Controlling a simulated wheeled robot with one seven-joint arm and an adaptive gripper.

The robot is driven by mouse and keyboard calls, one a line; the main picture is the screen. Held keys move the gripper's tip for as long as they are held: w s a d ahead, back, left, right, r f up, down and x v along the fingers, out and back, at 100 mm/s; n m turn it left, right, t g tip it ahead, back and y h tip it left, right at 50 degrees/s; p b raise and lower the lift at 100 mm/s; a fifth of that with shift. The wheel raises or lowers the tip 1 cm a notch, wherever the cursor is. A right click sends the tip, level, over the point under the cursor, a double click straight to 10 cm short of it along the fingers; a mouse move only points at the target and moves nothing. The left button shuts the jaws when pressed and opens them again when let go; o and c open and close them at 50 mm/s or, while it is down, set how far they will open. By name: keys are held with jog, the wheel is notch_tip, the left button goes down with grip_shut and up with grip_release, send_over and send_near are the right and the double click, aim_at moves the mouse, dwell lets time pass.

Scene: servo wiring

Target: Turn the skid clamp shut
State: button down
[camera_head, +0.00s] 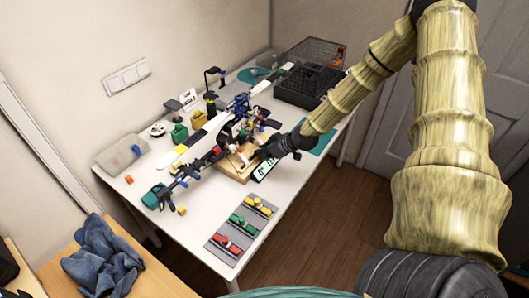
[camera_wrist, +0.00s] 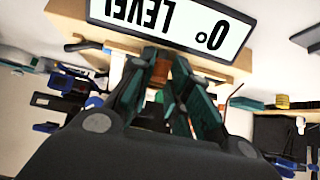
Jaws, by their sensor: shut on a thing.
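My gripper (camera_head: 266,152) is over the near edge of a wooden stand (camera_head: 229,168) on the white table. In the wrist view its dark green fingers (camera_wrist: 166,62) are closed around a small orange-brown piece (camera_wrist: 161,70) at the stand's edge. This piece appears to be part of the skid clamp, mostly hidden by the fingers. A sign reading "0° LEVEL" (camera_head: 265,169) is on the stand beside the gripper; it shows upside down in the wrist view (camera_wrist: 205,38). A dark model with long arms (camera_head: 215,152) stands at the wooden stand; the rest of the clamp cannot be made out.
A grey panel with red, green and yellow clamps (camera_head: 215,257) lies at the table's near edge. Black wire baskets (camera_head: 290,92) stand at the far end. Small tools and a grey pad (camera_head: 107,157) line the wall side. A blue cloth (camera_head: 88,262) lies on a wooden surface.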

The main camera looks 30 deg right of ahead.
jog(key=shift+a+m+h, duration=0.15)
jog(key=shift+m+h, duration=0.25)
jog(key=shift+a+m+t+h+b, duration=0.2)
jog(key=shift+m+t+h+b, duration=0.25)
jog(key=shift+m+h, duration=0.6)
jog(key=m+h, duration=0.1)
jog(key=m, duration=0.1)
jog(key=m+h+b, duration=0.1)
jog(key=m, duration=0.1)
jog(key=shift+a+h, duration=0.35)
jog(key=m+h, duration=0.1)
jog(key=m+g, duration=0.1)
jog(key=m+h, duration=0.1)
jog(key=shift+w+a+r+m+h+b, duration=0.1)
jog(key=shift+w+a+m+h+b, duration=0.05)
jog(key=shift+a+m+h+b, duration=0.2)
jog(key=shift+w+m+g+h, duration=0.15)
jog(key=shift+m+g+h, duration=0.65)
jog(key=shift+m, duration=0.5)
jog(key=shift+p, duration=0.3)
jog(key=c, duration=1.3)
grip_release()
jog(key=shift+c, duration=0.2)
